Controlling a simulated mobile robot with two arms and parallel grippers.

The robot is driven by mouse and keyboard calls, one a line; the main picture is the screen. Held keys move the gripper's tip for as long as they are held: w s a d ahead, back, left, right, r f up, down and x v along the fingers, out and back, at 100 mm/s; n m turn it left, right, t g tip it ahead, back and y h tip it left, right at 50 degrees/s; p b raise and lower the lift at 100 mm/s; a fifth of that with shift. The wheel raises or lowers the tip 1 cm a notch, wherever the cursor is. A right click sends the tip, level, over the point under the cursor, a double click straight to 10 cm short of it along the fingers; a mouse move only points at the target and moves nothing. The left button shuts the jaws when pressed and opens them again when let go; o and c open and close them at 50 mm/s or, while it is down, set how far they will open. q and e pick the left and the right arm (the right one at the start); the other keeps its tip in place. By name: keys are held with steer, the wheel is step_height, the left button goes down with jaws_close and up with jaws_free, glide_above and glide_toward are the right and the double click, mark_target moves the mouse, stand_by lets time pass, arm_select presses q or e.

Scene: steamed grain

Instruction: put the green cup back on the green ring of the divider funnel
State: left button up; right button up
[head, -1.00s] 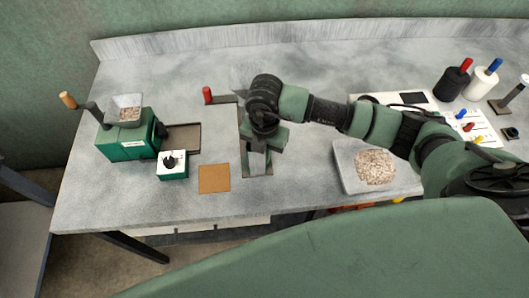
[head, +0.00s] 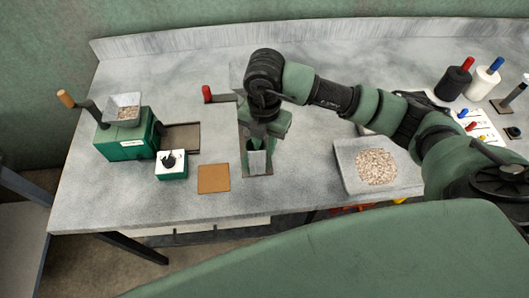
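My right gripper (head: 258,146) points down at the middle of the table, over a narrow grey, dark-edged stand (head: 243,163). This stand may be the divider, but its funnel and green ring cannot be made out behind my wrist. A pale grey piece (head: 257,162) shows just below the gripper. I cannot tell whether it is part of the stand or something between the fingers. No green cup can be clearly told apart from my green gripper. My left gripper is not in view.
A red-handled crank (head: 207,94) sticks out left of the stand. A green mill (head: 125,146), a small switch box (head: 173,172) and a brown mat (head: 214,179) lie left. A grain tray (head: 347,172) is at right. Black (head: 453,84) and white (head: 481,85) bottles stand far right.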

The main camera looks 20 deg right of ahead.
step_height(320, 180, up, 7)
steer(key=shift+f+b, duration=0.1)
steer(key=shift+b, duration=0.35)
